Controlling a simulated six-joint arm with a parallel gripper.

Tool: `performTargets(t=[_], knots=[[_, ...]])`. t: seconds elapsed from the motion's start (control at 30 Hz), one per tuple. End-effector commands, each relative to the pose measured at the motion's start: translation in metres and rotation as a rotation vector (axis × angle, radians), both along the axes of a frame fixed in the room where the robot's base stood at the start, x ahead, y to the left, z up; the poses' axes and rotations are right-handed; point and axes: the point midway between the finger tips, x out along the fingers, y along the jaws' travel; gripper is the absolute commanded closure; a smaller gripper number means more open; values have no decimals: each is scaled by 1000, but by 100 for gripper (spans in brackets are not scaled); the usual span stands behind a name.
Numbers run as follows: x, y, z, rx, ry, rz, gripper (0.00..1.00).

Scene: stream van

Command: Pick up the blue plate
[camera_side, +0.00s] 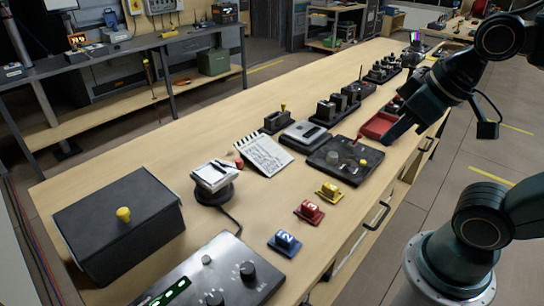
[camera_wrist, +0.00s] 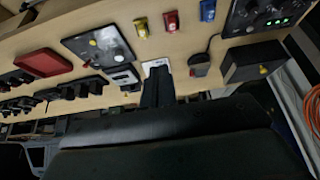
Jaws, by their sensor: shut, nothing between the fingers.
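A small blue plate with a raised blue block on it (camera_side: 285,243) lies flat near the front edge of the bench, right of the control box. It also shows at the top of the wrist view (camera_wrist: 208,10). My gripper (camera_side: 390,138) is shut and empty, above the bench near the red tray, well back from the blue plate. In the wrist view my gripper's dark fingers (camera_wrist: 157,74) point toward the notepad, with the blue plate up and to the right. Nothing hides the blue plate.
A red plate (camera_side: 309,211) and a yellow plate (camera_side: 329,192) lie in line behind the blue one. A control box (camera_side: 215,280) stands left of it, with a cable nearby. A dark panel (camera_side: 345,158) and red tray (camera_side: 380,126) lie farther back. Bare wood surrounds the plates.

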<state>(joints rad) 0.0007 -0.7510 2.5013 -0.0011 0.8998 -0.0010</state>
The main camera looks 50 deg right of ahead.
Motion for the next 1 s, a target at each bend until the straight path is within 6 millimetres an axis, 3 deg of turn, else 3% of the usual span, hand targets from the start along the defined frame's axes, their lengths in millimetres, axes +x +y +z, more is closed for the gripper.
performTargets(t=[0.47, 0.77, 1.0], knots=[[0, 0, 0, 0, 0, -1, 100], [0, 0, 0, 0, 0, -1, 41], [0, 0, 0, 0, 0, -1, 38]])
